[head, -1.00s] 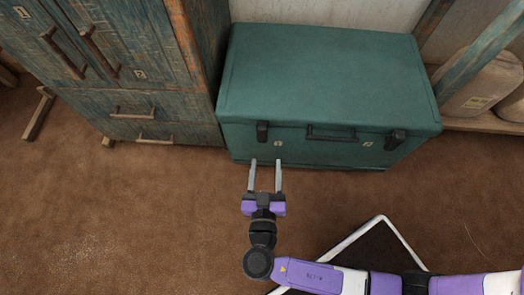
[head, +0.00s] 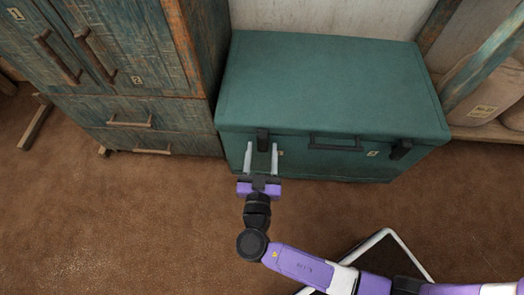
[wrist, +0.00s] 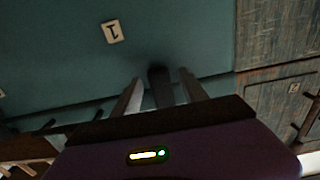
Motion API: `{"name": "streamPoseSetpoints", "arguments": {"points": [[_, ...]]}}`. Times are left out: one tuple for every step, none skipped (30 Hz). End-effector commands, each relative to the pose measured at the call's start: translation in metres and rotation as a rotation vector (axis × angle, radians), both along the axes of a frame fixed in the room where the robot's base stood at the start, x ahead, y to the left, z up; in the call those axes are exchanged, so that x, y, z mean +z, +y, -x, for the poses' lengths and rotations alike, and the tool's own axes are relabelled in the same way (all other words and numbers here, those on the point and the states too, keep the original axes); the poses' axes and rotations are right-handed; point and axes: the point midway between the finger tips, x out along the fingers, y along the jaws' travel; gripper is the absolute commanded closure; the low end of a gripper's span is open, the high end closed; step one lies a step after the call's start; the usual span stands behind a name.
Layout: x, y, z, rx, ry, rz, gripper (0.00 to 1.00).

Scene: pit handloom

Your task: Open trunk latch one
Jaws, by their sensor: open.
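The green trunk (head: 330,82) stands shut against the wall, and its front fills much of the wrist view (wrist: 190,35). Latch one (head: 262,138) is a dark tab at the left of the trunk's front, beside a small label marked 1 (wrist: 112,31). My gripper (head: 261,147) is open in front of that latch, one finger on each side. In the wrist view the dark latch (wrist: 159,86) shows between the two fingers. I cannot tell whether either finger touches it. The second latch (head: 401,149) is at the right of the front.
A dark handle (head: 335,143) sits between the latches. A worn blue-green cabinet (head: 120,75) with wooden handles stands close on the left. Pale sacks (head: 485,95) rest on a shelf at the right.

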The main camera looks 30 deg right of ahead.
Motion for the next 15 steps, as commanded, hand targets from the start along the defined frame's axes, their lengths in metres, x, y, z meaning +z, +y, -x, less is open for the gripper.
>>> {"name": "streamPoseSetpoints", "arguments": {"points": [[0.0002, -0.0001, -0.0001, 0.000, 0.000, 0.000, 0.49], [0.0002, 0.0000, 0.0000, 0.000, 0.000, 0.000, 0.49], [0.0002, 0.0000, 0.0000, 0.000, 0.000, 0.000, 0.49], [0.0002, -0.0001, 0.0001, 0.000, 0.000, 0.000, 0.49], [0.0002, 0.0000, 0.0001, 0.000, 0.000, 0.000, 0.55], [0.0001, 0.0000, 0.0001, 0.000, 0.000, 0.000, 0.63], [0.0001, 0.0000, 0.0001, 0.000, 0.000, 0.000, 0.69], [0.0001, 0.0000, 0.0001, 0.000, 0.000, 0.000, 0.75], [0.0001, 0.0000, 0.0002, 0.000, 0.000, 0.000, 0.82], [0.0001, 0.0000, 0.0002, 0.000, 0.000, 0.000, 0.88], [0.0001, 0.0000, 0.0002, 0.000, 0.000, 0.000, 0.94], [0.0001, 0.0000, 0.0002, 0.000, 0.000, 0.000, 1.00], [0.0001, 0.0000, 0.0002, 0.000, 0.000, 0.000, 1.00], [0.0000, 0.0001, 0.0003, 0.000, 0.000, 0.000, 1.00], [0.0000, 0.0001, 0.0003, 0.000, 0.001, 0.001, 1.00]]}}
